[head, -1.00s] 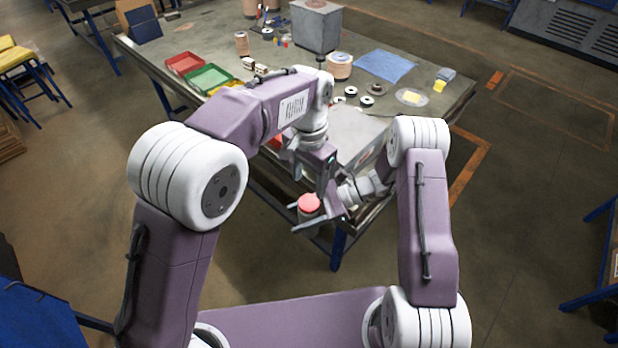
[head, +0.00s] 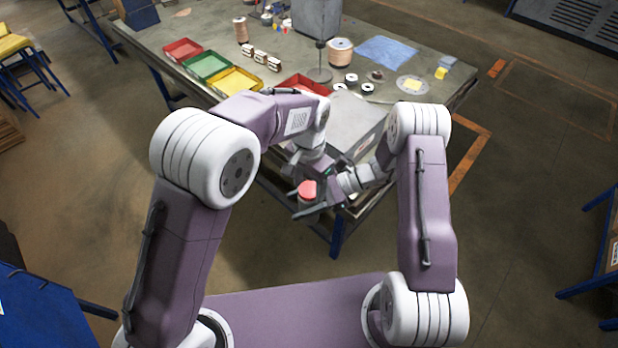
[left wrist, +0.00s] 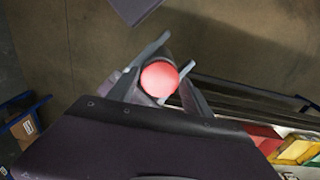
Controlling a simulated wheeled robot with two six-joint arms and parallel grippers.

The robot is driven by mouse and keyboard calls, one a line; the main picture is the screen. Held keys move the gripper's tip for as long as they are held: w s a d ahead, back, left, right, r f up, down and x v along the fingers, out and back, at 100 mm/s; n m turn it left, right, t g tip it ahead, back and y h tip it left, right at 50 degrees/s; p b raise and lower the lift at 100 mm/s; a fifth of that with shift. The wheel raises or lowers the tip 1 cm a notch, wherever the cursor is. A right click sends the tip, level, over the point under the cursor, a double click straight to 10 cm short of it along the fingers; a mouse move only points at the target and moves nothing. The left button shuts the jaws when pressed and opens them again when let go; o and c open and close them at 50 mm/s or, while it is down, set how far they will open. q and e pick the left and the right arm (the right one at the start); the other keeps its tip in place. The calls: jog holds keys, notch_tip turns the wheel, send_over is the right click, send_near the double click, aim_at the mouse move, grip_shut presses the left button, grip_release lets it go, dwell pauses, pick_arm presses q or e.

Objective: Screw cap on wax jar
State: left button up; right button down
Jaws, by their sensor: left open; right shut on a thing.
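A small jar (head: 306,203) with a red cap (head: 307,188) at its top is held in the air in front of the table's near edge. My right gripper (head: 312,209) is shut on the jar. In the left wrist view its fingers lie on both sides of the jar, below the round red cap (left wrist: 159,78). How tightly the cap sits cannot be seen. My left gripper (head: 318,175) is open beside and above the cap, partly hidden by its own wrist.
The workbench (head: 220,35) behind carries a red tray (head: 183,50), a green tray (head: 205,65), a yellow tray (head: 236,80), several spools, a blue cloth (head: 387,52) and a grey box-shaped machine (head: 317,18). Open floor lies around the held jar.

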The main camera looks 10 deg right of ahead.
pick_arm(q)
jog(key=shift+c, duration=0.2)
jog(key=c, duration=1.2)
jog(key=shift+m, duration=0.8)
jog(key=o, duration=1.6)
notch_tip(320, 180, up, 12)
jog(key=shift+a, duration=0.1)
